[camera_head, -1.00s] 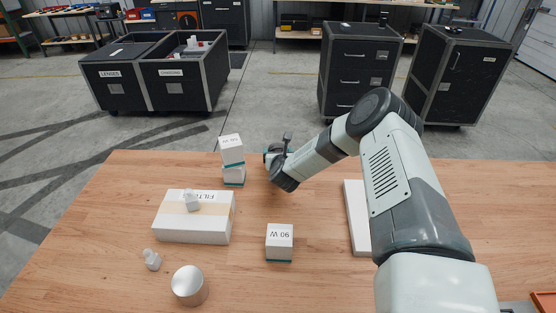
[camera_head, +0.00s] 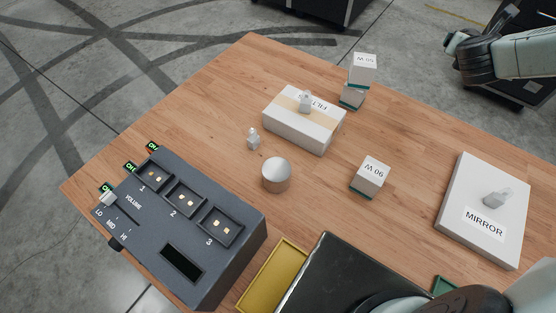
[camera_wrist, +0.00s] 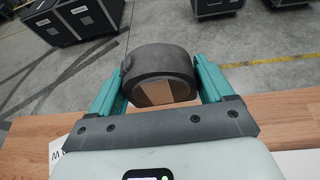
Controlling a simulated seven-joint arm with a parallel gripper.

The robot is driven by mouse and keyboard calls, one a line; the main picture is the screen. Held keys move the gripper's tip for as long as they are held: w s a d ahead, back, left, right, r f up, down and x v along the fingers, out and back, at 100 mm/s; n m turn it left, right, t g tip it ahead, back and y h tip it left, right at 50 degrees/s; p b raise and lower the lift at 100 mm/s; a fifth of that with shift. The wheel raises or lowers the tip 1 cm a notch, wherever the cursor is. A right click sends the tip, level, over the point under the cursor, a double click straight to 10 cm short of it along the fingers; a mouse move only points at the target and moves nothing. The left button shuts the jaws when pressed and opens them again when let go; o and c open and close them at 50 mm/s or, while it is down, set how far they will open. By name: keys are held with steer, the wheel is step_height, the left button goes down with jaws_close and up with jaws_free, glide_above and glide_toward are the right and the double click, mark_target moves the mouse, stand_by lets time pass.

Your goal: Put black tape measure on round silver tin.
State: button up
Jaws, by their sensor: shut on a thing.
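The black tape measure (camera_wrist: 158,72) is a dark, thick round thing with a tan patch on its face. In the wrist view my gripper (camera_wrist: 160,80) is shut on it, with a teal finger on each side. In the head view my gripper (camera_head: 454,44) is at the top right, raised beyond the table's far side, and I cannot make out the tape measure there. The round silver tin (camera_head: 276,175) stands upright near the middle of the table, with a bare top. My gripper is far from it, up and to the right.
A grey volume box (camera_head: 205,270) and a yellow tray (camera_head: 272,278) are near the tin. A filter box (camera_head: 305,120) with a small bulb-like piece on it, another such piece (camera_head: 253,139), and a 90 W box (camera_head: 371,176) surround it. Stacked boxes (camera_head: 362,70) stand behind; a mirror box (camera_head: 485,215) lies right.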

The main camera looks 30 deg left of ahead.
steer(key=s+d+r, duration=0.5)
steer(key=s+r, duration=0.1)
steer(key=r, duration=0.3)
steer(key=n+g+y, duration=1.3)
steer(key=n+g, duration=0.1)
steer(key=n, duration=0.3)
glide_above(278, 169)
step_height(278, 169, down, 21)
steer(key=shift+s+f, duration=0.1)
steer(key=shift+f, duration=2.3)
steer(key=shift+f, duration=0.1)
